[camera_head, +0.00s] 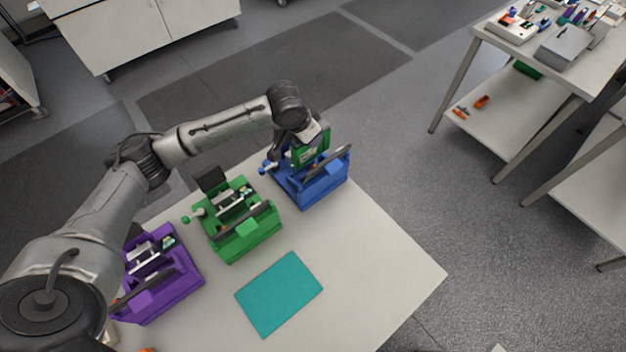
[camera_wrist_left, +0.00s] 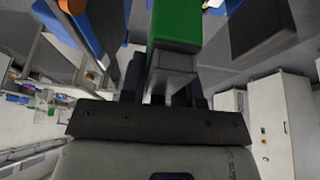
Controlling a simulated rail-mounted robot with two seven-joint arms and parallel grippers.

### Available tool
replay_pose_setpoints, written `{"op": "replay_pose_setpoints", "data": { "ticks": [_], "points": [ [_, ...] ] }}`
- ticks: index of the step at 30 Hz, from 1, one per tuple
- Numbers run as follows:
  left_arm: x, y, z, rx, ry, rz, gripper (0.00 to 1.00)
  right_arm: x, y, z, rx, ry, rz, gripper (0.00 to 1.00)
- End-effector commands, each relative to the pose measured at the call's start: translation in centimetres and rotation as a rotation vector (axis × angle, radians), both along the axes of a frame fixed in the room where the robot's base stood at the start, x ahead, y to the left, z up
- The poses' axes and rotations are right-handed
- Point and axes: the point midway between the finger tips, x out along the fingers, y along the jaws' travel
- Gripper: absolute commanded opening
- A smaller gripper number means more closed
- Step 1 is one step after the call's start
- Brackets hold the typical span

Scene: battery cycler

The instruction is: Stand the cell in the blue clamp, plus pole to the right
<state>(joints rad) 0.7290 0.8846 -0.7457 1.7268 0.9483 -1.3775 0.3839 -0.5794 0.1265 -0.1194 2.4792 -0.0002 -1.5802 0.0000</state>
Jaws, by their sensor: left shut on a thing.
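The cell (camera_head: 313,149), green with a pale label, is upright at the blue clamp (camera_head: 322,188), at the back of the table. My left gripper (camera_head: 299,148) is shut on it from above. In the left wrist view the green cell (camera_wrist_left: 178,22) sits straight out from the gripper (camera_wrist_left: 173,75). The cell's lower end is partly hidden by the clamp's dark bar, so I cannot tell whether it touches the clamp floor. The pole marks are not readable. The right gripper is not in view.
A green clamp (camera_head: 246,240) and a purple clamp (camera_head: 178,290) stand in a row to the left of the blue one. A teal mat (camera_head: 279,294) lies in front. The table's right part (camera_head: 390,275) is clear. A cluttered side bench (camera_head: 545,84) stands far right.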

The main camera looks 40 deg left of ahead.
Motion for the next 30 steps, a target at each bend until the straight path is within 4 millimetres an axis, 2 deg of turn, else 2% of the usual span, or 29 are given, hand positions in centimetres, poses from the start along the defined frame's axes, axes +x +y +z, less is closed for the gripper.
{"op": "replay_pose_setpoints", "data": {
  "ticks": [3, 12, 22, 30],
  "points": [
    [0.2, 0.8, -1.8, -0.001, -0.001, -0.005, 0.00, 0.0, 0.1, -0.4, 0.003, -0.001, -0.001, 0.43],
    [0.2, 0.9, -6.1, -0.001, -0.003, -0.009, 0.00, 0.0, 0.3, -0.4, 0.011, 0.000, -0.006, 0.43],
    [0.2, 0.8, -7.8, -0.002, -0.002, -0.008, 0.00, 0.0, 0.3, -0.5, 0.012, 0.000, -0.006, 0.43],
    [0.2, 0.8, -10.6, -0.002, -0.003, -0.008, 0.00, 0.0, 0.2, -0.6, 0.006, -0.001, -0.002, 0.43]
  ]
}}
